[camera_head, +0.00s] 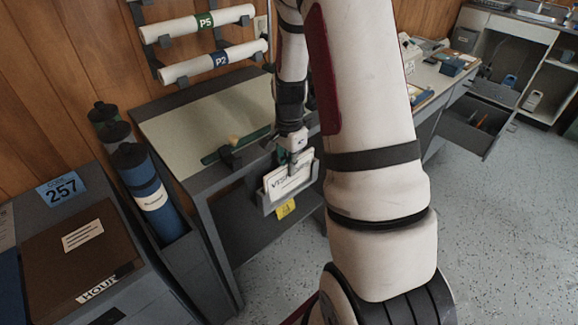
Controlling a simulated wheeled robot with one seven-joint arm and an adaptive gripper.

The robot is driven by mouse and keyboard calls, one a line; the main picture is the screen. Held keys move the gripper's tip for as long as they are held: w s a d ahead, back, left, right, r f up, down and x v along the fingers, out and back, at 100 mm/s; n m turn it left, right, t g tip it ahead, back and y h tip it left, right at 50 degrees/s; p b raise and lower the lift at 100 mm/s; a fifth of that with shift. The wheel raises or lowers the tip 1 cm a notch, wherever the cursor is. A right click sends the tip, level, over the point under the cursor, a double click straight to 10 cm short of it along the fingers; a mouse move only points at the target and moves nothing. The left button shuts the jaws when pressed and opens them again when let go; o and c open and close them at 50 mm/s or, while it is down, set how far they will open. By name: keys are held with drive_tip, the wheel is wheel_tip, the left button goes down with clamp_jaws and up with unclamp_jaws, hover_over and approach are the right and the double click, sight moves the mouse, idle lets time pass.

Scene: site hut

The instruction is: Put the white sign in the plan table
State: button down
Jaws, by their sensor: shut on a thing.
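The plan table (180,127) is grey with a pale sloping top and stands against the wooden wall. A grey holder (315,172) with a yellow tag (286,208) hangs at its front side. The white sign (281,186), with dark letters starting "VISI", is upright and slightly tilted at this holder. Its lower edge seems to be behind the holder's front lip; I cannot tell whether it rests on the bottom. My gripper (292,160) points down at the sign's top edge and is shut on it. The fingertips are small and partly hidden.
A dark green bar (238,145) lies on the table top. Rolled plans P5 (197,23) and P2 (214,63) hang above. An open drawer (470,126) juts out at right. The right floor is clear.

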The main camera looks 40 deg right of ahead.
drive_tip(key=shift+f, duration=0.15)
drive_tip(key=c, duration=1.7)
unclamp_jaws()
wheel_tip(320, 180, up, 12)
drive_tip(key=s+a+r+n, duration=0.3)
drive_tip(key=a+r+n, duration=0.1)
drive_tip(key=a+r, duration=0.25)
drive_tip(key=shift+s+a+r+n+t+p, duration=0.15)
drive_tip(key=shift+s+a+r+n+t, duration=0.4)
drive_tip(key=shift+s+a+r+n, duration=1.45)
drive_tip(key=shift+s+a+r+n+t+p, duration=0.15)
drive_tip(key=shift+s+a+r+n+t, duration=0.35)
drive_tip(key=shift+s+a+n, duration=3)
drive_tip(key=shift+s+a+r+n+t+p, duration=0.15)
drive_tip(key=shift+s+a+r+n+t, duration=0.75)
drive_tip(key=shift+s, duration=3.35)
drive_tip(key=shift+a+r+n+g, duration=0.2)
drive_tip(key=shift+r+n+g, duration=0.15)
drive_tip(key=shift+n, duration=0.05)
